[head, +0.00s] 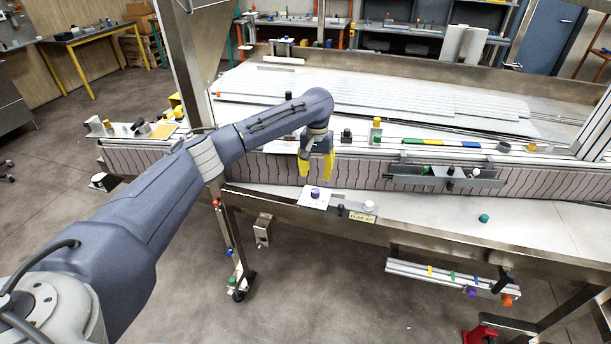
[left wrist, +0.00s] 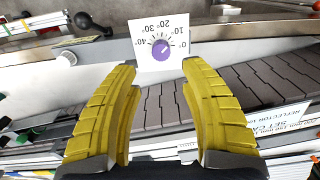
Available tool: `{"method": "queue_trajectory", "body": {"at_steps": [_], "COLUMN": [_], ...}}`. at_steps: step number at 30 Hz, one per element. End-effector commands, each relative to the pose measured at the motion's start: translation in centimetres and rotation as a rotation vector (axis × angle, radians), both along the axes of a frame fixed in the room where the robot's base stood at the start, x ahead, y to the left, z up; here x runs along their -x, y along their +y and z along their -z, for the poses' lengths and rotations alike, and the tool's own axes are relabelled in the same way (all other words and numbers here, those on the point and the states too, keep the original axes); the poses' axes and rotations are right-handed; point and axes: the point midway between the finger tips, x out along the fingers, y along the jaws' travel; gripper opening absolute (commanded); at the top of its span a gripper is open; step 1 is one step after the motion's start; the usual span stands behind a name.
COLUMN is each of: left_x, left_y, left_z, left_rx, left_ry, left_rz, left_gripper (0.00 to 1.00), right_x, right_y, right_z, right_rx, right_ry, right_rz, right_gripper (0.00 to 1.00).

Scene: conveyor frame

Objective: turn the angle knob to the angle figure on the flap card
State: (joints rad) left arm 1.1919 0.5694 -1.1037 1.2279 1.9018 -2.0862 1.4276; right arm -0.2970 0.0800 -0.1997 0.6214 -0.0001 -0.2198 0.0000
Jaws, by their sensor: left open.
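The purple angle knob (head: 315,193) stands on a white dial plate (head: 304,202) at the table's front edge. In the left wrist view the knob (left wrist: 160,49) sits amid marks from 0° to 40°, upside down; its pale pointer mark seems to face the upper right, its exact reading unclear. The yellow flap card (head: 362,217) lies right of the plate; its figure is too small to read. My left gripper (head: 317,172) is open, fingers down, just above and behind the knob. In its wrist view the fingertips (left wrist: 160,70) are apart, with nothing between them. My right gripper is out of view.
A black knob (head: 340,210) and a white knob (head: 368,205) stand beside the card. A grey tray (head: 440,181) holds small parts behind them. A teal knob (head: 484,218) is farther right on the otherwise clear metal surface. The conveyor side (head: 270,172) runs close behind the gripper.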

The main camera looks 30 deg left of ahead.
Motion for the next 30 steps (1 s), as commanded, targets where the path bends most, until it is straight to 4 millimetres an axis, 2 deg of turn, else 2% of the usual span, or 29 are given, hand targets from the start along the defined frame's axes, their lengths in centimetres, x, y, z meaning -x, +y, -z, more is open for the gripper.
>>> {"method": "queue_trajectory", "body": {"at_steps": [7, 24, 26, 30], "left_x": [0.0, 0.1, 0.0, 0.0], "left_y": [0.0, 0.0, 0.1, 0.1], "left_z": [1.8, 8.9, 9.1, 9.0], "left_rx": [-0.008, -0.008, -0.008, -0.009], "left_ry": [-0.002, 0.000, -0.003, -0.003], "left_rz": [0.001, 0.000, 0.000, 0.001], "left_gripper": [0.44, 0.44, 0.45, 0.29], "right_x": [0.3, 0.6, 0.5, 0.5], "right_y": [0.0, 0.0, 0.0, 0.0], "right_z": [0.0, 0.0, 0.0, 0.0], "right_rx": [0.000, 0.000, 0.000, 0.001], "right_ry": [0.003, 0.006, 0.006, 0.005], "right_rz": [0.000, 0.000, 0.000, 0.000], "right_gripper": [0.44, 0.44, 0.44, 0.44]}}
